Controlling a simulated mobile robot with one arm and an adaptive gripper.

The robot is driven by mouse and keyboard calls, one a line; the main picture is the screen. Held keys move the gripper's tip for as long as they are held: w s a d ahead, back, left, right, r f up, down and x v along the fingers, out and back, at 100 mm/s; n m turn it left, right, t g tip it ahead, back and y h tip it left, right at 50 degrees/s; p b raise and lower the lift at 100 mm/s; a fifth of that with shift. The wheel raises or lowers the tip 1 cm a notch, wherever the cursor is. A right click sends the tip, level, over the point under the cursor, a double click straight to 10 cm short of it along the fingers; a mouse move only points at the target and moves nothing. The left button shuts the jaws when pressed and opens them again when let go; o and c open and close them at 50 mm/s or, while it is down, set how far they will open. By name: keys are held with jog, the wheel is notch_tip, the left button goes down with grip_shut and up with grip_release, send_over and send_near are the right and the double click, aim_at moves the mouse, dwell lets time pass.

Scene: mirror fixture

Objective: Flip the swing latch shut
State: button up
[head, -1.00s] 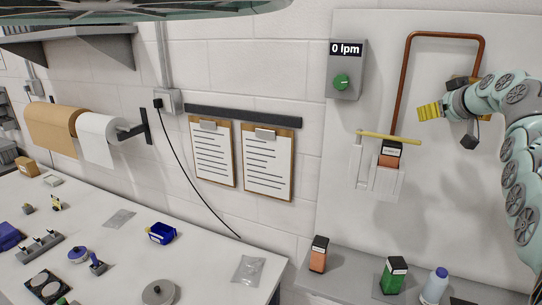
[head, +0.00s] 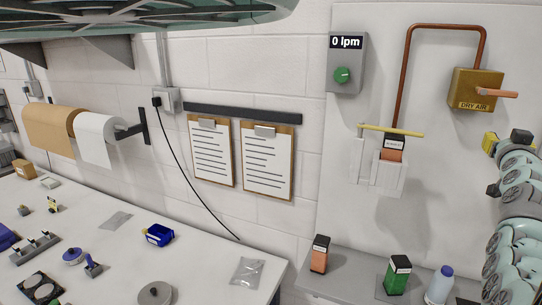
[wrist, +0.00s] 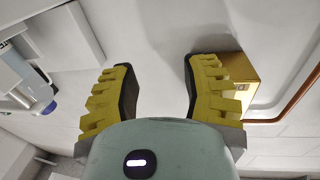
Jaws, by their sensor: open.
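A thin yellow bar (head: 391,131), which looks like the swing latch, lies nearly level across the top of a white wall holder (head: 388,180). An orange block with a black and white top (head: 392,150) sits in the holder, just below the bar. My gripper (head: 490,143) is at the right edge of the head view, right of the holder and apart from it; its fingers are only partly visible there. In the wrist view my gripper (wrist: 158,75) has its yellow ridged fingers spread, with nothing between them.
A brass DRY AIR box (head: 475,90) with an orange lever (head: 497,93) hangs above my gripper. A copper pipe (head: 402,85) runs down toward the holder. An orange box (head: 320,254), a green box (head: 398,276) and a bottle (head: 440,284) stand on the ledge below.

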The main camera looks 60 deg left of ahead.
jog(key=s+d+f+m+t+h+b, duration=0.2)
jog(key=d+f+m+t+h, duration=0.1)
jog(key=d, duration=0.6)
jog(key=shift+s+d+f+m+t+h, duration=0.15)
jog(key=shift+f+m+t+h, duration=0.15)
jog(key=shift+m+t+h, duration=0.55)
jog(key=shift+g, duration=0.25)
jog(key=shift+c, duration=0.2)
